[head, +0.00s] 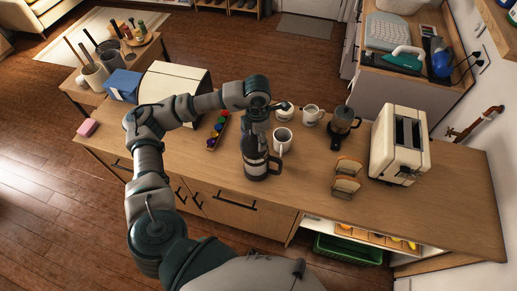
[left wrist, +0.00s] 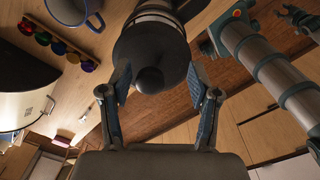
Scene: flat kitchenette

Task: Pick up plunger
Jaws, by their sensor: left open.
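A black and metal cylindrical press with a side handle (head: 257,165) stands upright on the wooden counter near its front edge. In the left wrist view its dark round lid with a central knob, the plunger top (left wrist: 150,80), fills the space ahead of the jaws. My left gripper (head: 257,127) is directly above the press. In the left wrist view my left gripper (left wrist: 157,78) is open, one finger on each side of the knob. I cannot tell whether either finger touches it.
A white mug (head: 281,141) stands close behind the press. A tray of coloured pods (head: 217,130) and a bread box (head: 175,85) are left. The counter front is clear.

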